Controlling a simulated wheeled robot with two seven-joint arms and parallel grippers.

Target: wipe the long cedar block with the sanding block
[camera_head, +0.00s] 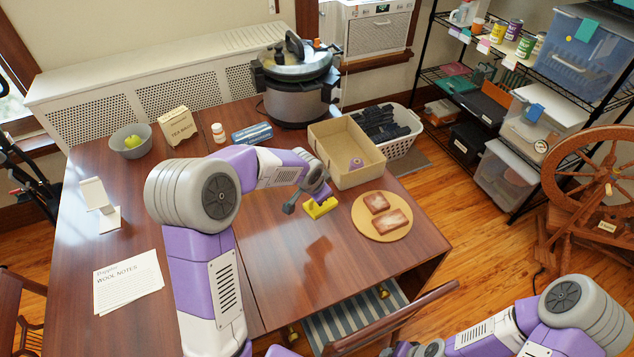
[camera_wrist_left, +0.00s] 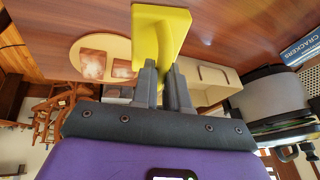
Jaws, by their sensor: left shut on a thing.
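The yellow sanding block (camera_head: 320,208) is in my left gripper (camera_head: 317,196), left of the round board. In the left wrist view the fingers (camera_wrist_left: 162,75) are shut on the narrow part of the sanding block (camera_wrist_left: 168,22), and its flat plate faces away from the gripper. I cannot tell whether it touches the table. Two reddish-brown blocks lie apart on the round pale board (camera_head: 366,229). The nearer, longer one looks like the long cedar block (camera_head: 393,222); a shorter block (camera_head: 376,202) lies behind it. My right arm shows at the lower right, but its jaws are not visible.
An open cardboard box (camera_head: 358,177) stands just behind the board. The table's right edge is close to the board. The table in front of the sanding block is clear.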

